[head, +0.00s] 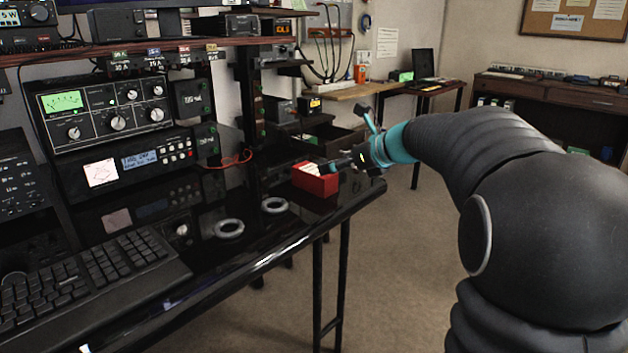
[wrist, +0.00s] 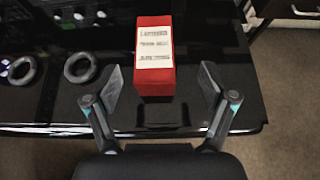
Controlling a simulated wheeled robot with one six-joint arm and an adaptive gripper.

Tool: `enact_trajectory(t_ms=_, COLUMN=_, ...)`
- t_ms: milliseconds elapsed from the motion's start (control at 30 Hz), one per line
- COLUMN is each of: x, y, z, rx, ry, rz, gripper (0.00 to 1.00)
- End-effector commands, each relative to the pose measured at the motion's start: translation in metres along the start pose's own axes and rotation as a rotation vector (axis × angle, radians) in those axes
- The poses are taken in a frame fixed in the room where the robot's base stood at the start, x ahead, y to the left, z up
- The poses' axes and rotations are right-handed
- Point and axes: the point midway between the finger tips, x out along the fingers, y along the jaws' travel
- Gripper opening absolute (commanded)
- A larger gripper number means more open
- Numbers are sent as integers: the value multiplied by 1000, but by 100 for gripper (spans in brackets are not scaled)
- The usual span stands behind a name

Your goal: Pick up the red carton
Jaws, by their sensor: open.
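The red carton (head: 318,181) stands on the glossy black desk near its right end, in the head view. In the wrist view the red carton (wrist: 154,78) shows a white label with dark print on its upper face. My gripper (head: 340,165) reaches in from the right at the carton in the head view, partly overlapping it. In the wrist view my gripper (wrist: 162,88) is open, with one finger on each side of the carton's near end. Gaps show between both fingers and the carton.
Two grey rings (head: 229,228) (head: 274,204) lie on the desk (head: 262,262) left of the carton. A keyboard (head: 85,275) and radio units (head: 105,112) stand further left. The desk's front edge runs close to the carton, with open floor beyond.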

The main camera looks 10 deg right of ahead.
Motion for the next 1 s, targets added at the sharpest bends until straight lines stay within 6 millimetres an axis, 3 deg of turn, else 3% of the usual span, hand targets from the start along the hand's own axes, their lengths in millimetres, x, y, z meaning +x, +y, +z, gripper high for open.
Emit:
enact_trajectory(t_ms=267, x=16, y=4, z=0, rx=-1, ry=1, rz=2, gripper=83)
enact_trajectory(t_ms=533, x=52, y=8, z=0, rx=-1, ry=2, rz=2, gripper=83)
enact_trajectory(t_ms=800, x=56, y=8, z=1, rx=-2, ry=0, rz=0, gripper=83)
enact_trajectory(t_ms=867, x=56, y=8, z=1, rx=-2, ry=0, rz=0, gripper=71)
enact_trajectory(t_ms=1000, x=56, y=8, z=1, rx=-2, ry=0, rz=0, gripper=36)
